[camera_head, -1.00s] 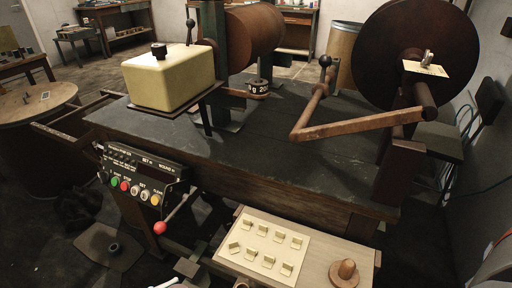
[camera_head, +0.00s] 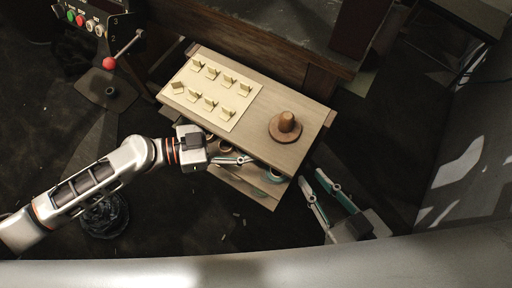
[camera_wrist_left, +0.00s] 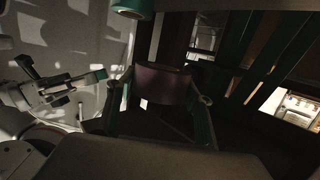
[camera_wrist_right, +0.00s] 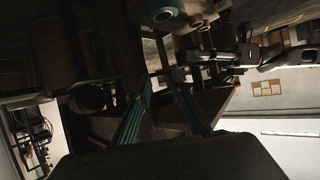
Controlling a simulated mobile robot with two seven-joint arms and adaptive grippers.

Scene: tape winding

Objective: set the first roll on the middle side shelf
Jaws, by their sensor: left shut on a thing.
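The side stand (camera_head: 318,125) has shelves below its top. In the head view my left gripper (camera_head: 243,160) is at the stand's front, just under the top edge. In the left wrist view its fingers (camera_wrist_left: 163,95) are shut on a dark purplish-brown roll (camera_wrist_left: 163,83), seen dimly; the head view hides it. A teal roll with a tan core (camera_head: 275,175) is on a shelf under the top, right of the left gripper. It also shows in the right wrist view (camera_wrist_right: 165,16). My right gripper (camera_head: 328,188) is open and empty, right of the stand's front.
The stand's top holds a pale sheet (camera_head: 205,108) with several folded tape pieces and a wooden spindle (camera_head: 287,124). A red-knobbed lever (camera_head: 109,63) and the control panel are at the upper left. Dark floor (camera_head: 400,150) is free right of the stand.

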